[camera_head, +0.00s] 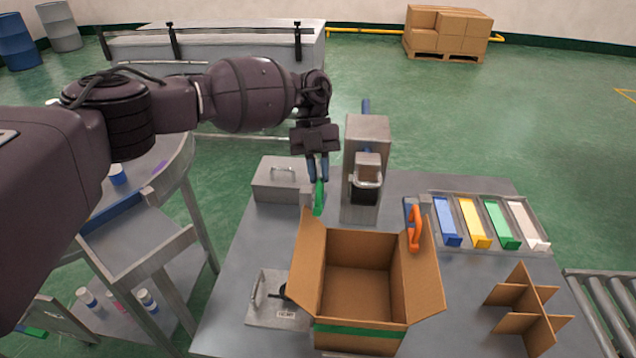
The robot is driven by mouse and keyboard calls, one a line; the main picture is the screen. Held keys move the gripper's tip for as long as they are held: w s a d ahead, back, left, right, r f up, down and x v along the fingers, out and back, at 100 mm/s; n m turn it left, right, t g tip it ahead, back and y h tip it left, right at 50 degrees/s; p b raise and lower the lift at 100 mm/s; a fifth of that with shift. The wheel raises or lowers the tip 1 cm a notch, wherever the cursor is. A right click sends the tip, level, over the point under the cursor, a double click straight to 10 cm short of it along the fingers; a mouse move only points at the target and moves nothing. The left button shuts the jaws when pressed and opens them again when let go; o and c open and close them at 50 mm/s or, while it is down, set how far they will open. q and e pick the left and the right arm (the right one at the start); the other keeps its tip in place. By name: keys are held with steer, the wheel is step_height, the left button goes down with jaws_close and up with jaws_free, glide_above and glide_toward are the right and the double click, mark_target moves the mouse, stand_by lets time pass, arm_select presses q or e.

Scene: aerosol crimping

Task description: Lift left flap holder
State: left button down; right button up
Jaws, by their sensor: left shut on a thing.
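The left flap holder (319,198) has a green handle and stands upright at the upper end of the open cardboard box's left flap (308,262). My left gripper (318,178) points down from above, its fingers shut on the top of the green handle. The holder's lower end is close to the flap; I cannot tell whether they touch. The cardboard box (362,332) stands open on the grey table, its flaps spread to the sides. An orange-handled holder (415,230) sits at the right flap (428,275). My right gripper is out of view.
A grey press (367,135) stands just right of my left gripper, and a grey lidded case (278,180) is left of it. A tray of coloured bars (490,222) and a cardboard divider (525,305) lie right. A handled plate (275,310) lies left of the box.

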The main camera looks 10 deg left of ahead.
arm_select(q)
steer(key=shift+w+g+b, duration=0.3)
steer(key=shift+w, duration=0.05)
steer(key=shift+w+r, duration=0.2)
steer(key=shift+w, duration=0.05)
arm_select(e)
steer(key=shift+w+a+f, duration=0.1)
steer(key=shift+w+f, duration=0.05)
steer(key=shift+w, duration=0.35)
arm_select(q)
steer(key=shift+g+b, duration=0.3)
steer(key=shift+r, duration=0.1)
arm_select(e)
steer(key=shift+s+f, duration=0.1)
